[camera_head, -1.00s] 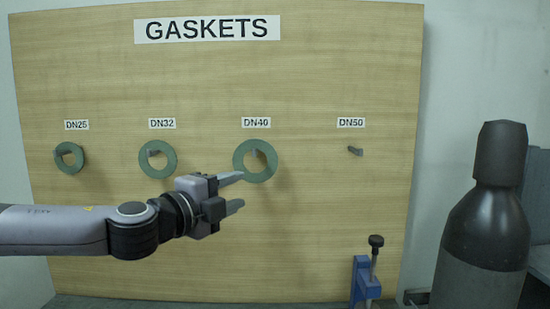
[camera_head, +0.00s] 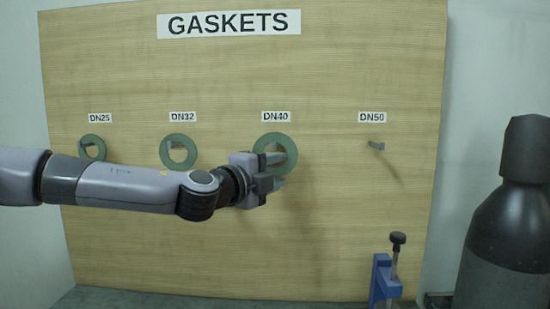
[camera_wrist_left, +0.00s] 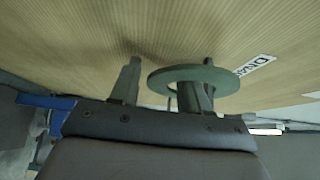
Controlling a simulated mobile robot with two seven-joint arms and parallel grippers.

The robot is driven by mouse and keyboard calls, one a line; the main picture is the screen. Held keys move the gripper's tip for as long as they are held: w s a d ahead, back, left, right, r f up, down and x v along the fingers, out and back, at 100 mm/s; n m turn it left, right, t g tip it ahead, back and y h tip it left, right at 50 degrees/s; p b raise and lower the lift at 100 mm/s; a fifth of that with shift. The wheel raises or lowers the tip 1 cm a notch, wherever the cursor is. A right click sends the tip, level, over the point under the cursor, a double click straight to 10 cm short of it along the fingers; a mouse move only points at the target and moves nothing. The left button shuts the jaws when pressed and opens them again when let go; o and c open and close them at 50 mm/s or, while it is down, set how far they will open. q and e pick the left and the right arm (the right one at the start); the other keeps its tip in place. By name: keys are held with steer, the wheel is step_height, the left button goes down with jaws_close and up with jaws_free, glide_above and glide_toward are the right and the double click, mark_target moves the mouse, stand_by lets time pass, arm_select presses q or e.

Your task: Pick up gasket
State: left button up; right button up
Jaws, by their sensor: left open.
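A green ring gasket (camera_head: 291,140) hangs on the peg under the DN40 label. My left gripper (camera_head: 281,170) is open at this gasket. Its upper finger overlaps the ring's lower left part and its lower finger is near the bottom of the ring. In the left wrist view the gasket (camera_wrist_left: 165,76) is seen nearly edge-on at the right finger, and the left finger stands apart from it. My right gripper is not in view.
The wooden board (camera_head: 330,215) also holds a DN32 gasket (camera_head: 178,137) and a DN25 gasket (camera_head: 91,139) on pegs. The DN50 peg (camera_head: 376,146) is bare. A blue clamp (camera_head: 382,280) stands below, and a dark cylinder (camera_head: 495,255) stands at the right.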

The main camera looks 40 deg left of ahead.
arm_select(q)
steer(key=shift+w, duration=0.1)
jaws_close()
steer(key=shift+r, duration=0.15)
steer(key=shift+r, duration=0.6)
steer(key=s+d+b, duration=0.2)
steer(key=s+d, duration=0.2)
steer(key=s, duration=0.3)
steer(key=s+d+b, duration=0.2)
steer(key=s+d, duration=0.3)
steer(key=s, duration=0.3)
steer(key=shift+s+d+b, duration=0.2)
steer(key=shift+d+b, duration=0.05)
steer(key=shift+b, duration=0.05)
steer(key=shift+s, duration=0.1)
